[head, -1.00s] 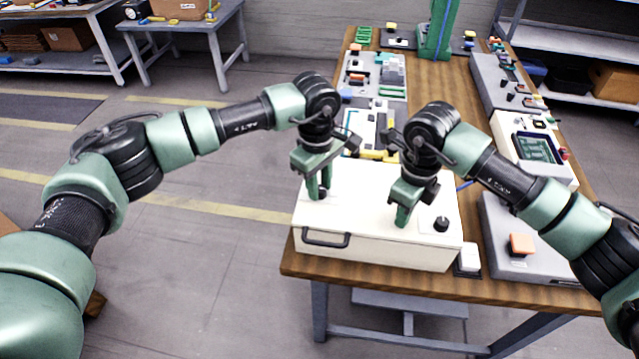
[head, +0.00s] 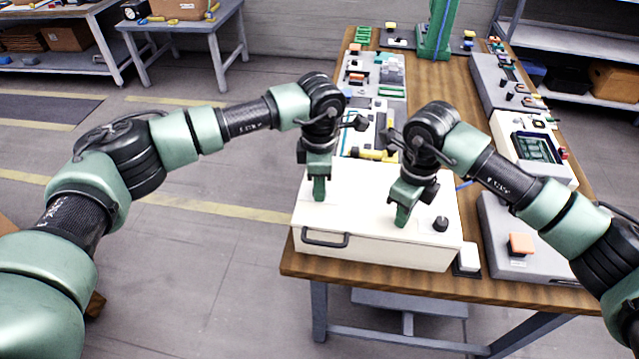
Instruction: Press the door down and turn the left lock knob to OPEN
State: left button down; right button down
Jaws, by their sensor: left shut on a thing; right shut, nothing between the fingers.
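The door is the cream top of a box (head: 361,222) with a dark handle (head: 325,238) on its front face. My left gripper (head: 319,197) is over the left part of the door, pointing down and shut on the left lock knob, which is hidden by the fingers. My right gripper (head: 402,222) is shut and empty, its tips at the door's surface near the middle. The black right lock knob (head: 441,224) stands uncovered on the right part of the door. I cannot read the lock markings at this size.
The box sits on a wooden table (head: 385,284) near its front edge. Panels with switches and parts (head: 376,80) line the table behind it. A grey unit with an orange button (head: 521,243) and a white switch (head: 469,257) stand to the right.

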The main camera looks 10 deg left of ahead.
pick_arm(q)
jog(key=n, duration=0.4)
jog(key=shift+n, duration=0.3)
pick_arm(e)
jog(key=shift+s+d+f, duration=0.1)
jog(key=shift+f, duration=0.2)
pick_arm(q)
jog(key=n, duration=0.4)
jog(key=shift+n, duration=0.4)
jog(key=c, duration=1.1)
grip_release()
jog(key=shift+s, duration=0.1)
jog(key=shift+r, duration=0.1)
